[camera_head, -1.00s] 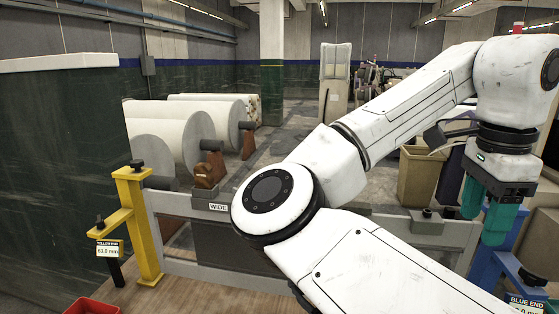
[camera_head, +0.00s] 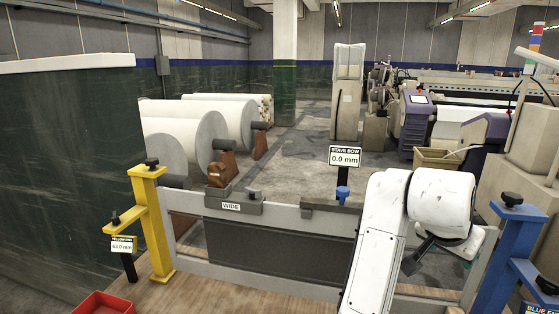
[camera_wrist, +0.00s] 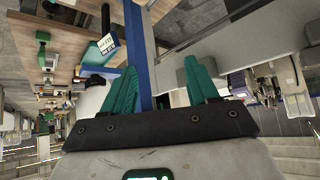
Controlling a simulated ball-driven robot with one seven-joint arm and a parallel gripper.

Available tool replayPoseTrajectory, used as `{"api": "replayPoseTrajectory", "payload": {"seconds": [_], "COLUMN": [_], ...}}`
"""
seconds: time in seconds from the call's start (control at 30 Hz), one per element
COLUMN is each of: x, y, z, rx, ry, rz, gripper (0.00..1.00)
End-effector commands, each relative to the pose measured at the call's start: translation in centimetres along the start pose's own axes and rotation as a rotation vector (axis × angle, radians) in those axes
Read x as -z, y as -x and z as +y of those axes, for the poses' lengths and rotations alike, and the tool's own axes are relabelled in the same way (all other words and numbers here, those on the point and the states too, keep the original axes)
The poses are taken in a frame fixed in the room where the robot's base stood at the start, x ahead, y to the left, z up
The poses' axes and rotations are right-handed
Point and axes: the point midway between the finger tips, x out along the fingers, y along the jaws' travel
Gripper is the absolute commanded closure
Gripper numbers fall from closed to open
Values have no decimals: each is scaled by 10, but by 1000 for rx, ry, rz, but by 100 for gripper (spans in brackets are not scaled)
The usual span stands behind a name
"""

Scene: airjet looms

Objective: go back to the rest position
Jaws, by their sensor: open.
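My gripper (camera_wrist: 161,68) shows in the wrist view as two green fingers spread apart with nothing between them. A blue post (camera_wrist: 137,40) and a small white display card (camera_wrist: 107,45) appear beyond the fingers. In the head view my arm is folded low at the right of centre, in front of the grey frame (camera_head: 280,228). I cannot make out the green fingers there. The stave bow display (camera_head: 345,157) reads 0.0 mm and stands above the frame.
A yellow post (camera_head: 155,235) stands at the frame's left end, and a blue post (camera_head: 507,255) at its right. A red bin (camera_head: 105,304) sits at the lower left. Large white rolls (camera_head: 185,135) lie behind the frame. A beige bin (camera_head: 437,160) stands further back.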

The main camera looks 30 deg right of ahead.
Motion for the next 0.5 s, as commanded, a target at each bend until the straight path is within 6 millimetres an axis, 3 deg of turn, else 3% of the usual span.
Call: {"api": "replayPoseTrajectory", "payload": {"seconds": [0.27,0.5], "x": [-77,-176], "y": [-45,-79], "z": [-19,-11], "rx": [119,245], "ry": [450,834], "rz": [33,-52], "gripper": [41,41]}}
